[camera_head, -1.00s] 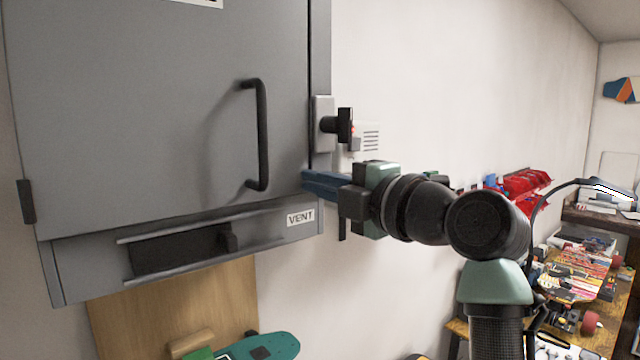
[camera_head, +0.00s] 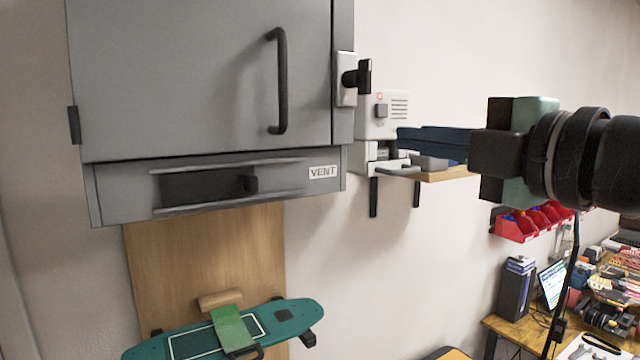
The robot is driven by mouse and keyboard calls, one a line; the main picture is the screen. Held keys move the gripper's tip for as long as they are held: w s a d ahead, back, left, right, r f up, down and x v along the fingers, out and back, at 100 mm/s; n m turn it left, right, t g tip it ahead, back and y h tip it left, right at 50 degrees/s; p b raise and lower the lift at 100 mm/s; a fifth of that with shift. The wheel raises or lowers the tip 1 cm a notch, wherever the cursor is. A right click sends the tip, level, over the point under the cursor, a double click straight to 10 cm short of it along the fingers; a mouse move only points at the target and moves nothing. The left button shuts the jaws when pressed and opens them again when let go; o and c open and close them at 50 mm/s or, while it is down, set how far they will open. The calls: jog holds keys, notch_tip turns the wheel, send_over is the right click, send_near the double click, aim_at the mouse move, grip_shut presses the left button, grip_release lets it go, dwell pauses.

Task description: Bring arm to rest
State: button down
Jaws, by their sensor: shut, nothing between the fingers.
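My gripper (camera_head: 402,139) is at the right, its dark blue fingers closed together and pointing left, with nothing between them. It is in the air, to the right of the grey cabinet (camera_head: 190,70) and apart from it. In the picture its fingers overlap the small wall shelf (camera_head: 455,173) and the white device there. My black and green wrist runs off the right edge, so the rest of my arm is out of view.
The cabinet door is closed, with a black handle (camera_head: 281,80). A white device with a red light (camera_head: 380,98) stands beside the cabinet. A teal skateboard (camera_head: 290,312) is below, against a wooden panel (camera_head: 165,262). Red bins (camera_head: 517,227) and a cluttered bench (camera_head: 517,328) are at right.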

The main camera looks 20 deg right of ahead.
jog(key=w+a+r+m+t+h, duration=0.1)
jog(key=a+m+t, duration=0.1)
jog(key=a+m, duration=0.45)
jog(key=w+a+m+t+h, duration=0.1)
jog(key=w+a+m+t, duration=0.15)
jog(key=a+m, duration=0.35)
jog(key=s+a+r+m+t+h, duration=0.2)
jog(key=s+a+m+t, duration=0.3)
jog(key=s+a+m, duration=0.3)
jog(key=s+a+r, duration=0.1)
jog(key=s+a, duration=0.1)
jog(key=s, duration=0.2)
jog(key=c, duration=1.5)
grip_release()
jog(key=shift+w+a, duration=0.1)
jog(key=shift+c, duration=0.2)
